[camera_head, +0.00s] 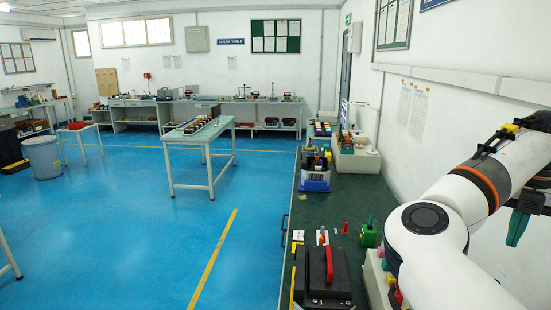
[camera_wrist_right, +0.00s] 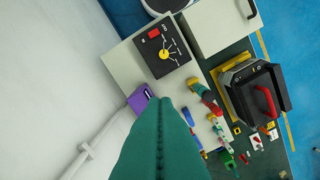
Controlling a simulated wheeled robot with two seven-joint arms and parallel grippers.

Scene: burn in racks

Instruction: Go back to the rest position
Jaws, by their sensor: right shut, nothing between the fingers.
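My right arm comes in from the right in the head view and is raised over the green bench (camera_head: 342,197). My right gripper (camera_head: 517,228) hangs at the far right edge of that view, beside the white wall, with its green fingers pointing down. In the right wrist view the green fingers (camera_wrist_right: 165,108) are pressed together with a seam between them and hold nothing. They are above the bench equipment and seem clear of it. My left gripper and left arm are not in view.
A black case with a red handle (camera_head: 328,267) stands at the bench front. A grey box with a black panel and yellow knob (camera_wrist_right: 164,54), and a purple block (camera_wrist_right: 140,99), show below the right gripper. A white table (camera_head: 190,150) stands mid-room; the blue floor around it is clear.

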